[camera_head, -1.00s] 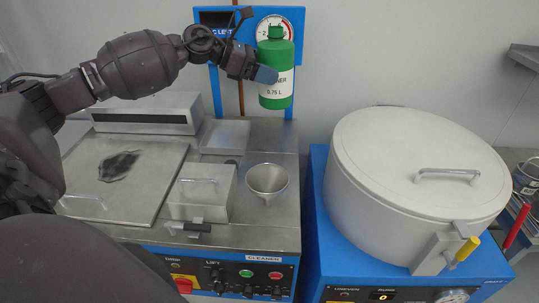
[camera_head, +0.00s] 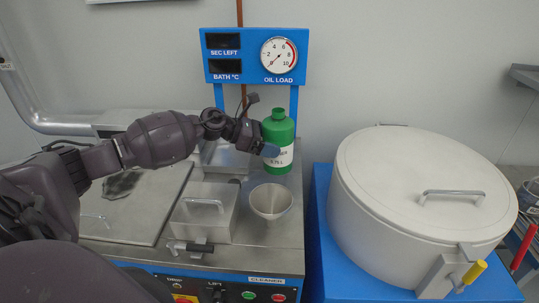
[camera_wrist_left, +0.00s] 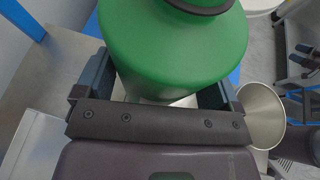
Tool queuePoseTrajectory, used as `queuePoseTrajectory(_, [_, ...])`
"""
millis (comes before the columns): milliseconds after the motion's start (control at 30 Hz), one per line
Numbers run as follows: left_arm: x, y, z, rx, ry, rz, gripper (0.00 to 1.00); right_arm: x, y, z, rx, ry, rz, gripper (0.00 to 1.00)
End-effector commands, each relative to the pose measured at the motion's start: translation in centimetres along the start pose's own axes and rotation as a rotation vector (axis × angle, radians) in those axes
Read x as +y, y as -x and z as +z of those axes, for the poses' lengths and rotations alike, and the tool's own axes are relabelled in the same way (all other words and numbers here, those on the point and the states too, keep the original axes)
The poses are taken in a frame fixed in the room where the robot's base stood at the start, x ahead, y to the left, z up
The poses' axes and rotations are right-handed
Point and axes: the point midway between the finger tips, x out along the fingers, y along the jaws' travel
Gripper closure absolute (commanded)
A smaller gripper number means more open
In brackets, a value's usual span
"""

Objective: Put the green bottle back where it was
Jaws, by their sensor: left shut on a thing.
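The green bottle (camera_head: 278,128) with a white label is upright at the back right of the steel machine top, below the blue gauge panel. My left gripper (camera_head: 271,150) comes in from the left and is shut on the bottle's body. In the left wrist view the bottle (camera_wrist_left: 175,45) fills the space between the two fingers of the gripper (camera_wrist_left: 158,95). The bottle's base appears at or just above the steel top; I cannot tell whether it touches. My right gripper is not in view.
A steel funnel (camera_head: 271,201) stands in front of the bottle. A lidded steel box (camera_head: 205,213) is left of the funnel. The blue panel (camera_head: 254,55) with an oil gauge stands behind. A large white lidded drum (camera_head: 420,230) stands to the right.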

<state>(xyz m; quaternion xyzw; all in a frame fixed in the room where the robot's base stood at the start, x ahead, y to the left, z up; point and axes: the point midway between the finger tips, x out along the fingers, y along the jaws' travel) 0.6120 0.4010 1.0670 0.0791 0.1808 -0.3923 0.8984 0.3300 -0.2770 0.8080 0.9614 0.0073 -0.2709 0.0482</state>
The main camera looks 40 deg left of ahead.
Motion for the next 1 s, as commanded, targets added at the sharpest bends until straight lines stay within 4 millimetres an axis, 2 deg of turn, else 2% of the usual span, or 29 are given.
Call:
queuePoseTrajectory(167, [0.0,-0.4,-0.7,-0.001,0.000,-0.001,0.72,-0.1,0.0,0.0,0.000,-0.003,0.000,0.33])
queuePoseTrajectory(500, [-0.1,-1.9,-4.3,-0.001,0.002,0.000,0.72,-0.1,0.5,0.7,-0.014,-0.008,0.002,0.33])
queuePoseTrajectory(933, [0.0,-2.0,-4.8,-0.001,0.000,0.000,0.72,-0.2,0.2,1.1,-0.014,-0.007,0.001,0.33])
queuePoseTrajectory(967, [0.0,-2.0,-4.7,0.000,0.000,-0.001,0.07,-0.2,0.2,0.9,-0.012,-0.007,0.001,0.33])
queuePoseTrajectory(1000, [0.0,-2.0,-4.7,0.000,0.000,0.000,0.01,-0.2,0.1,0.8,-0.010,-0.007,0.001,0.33])
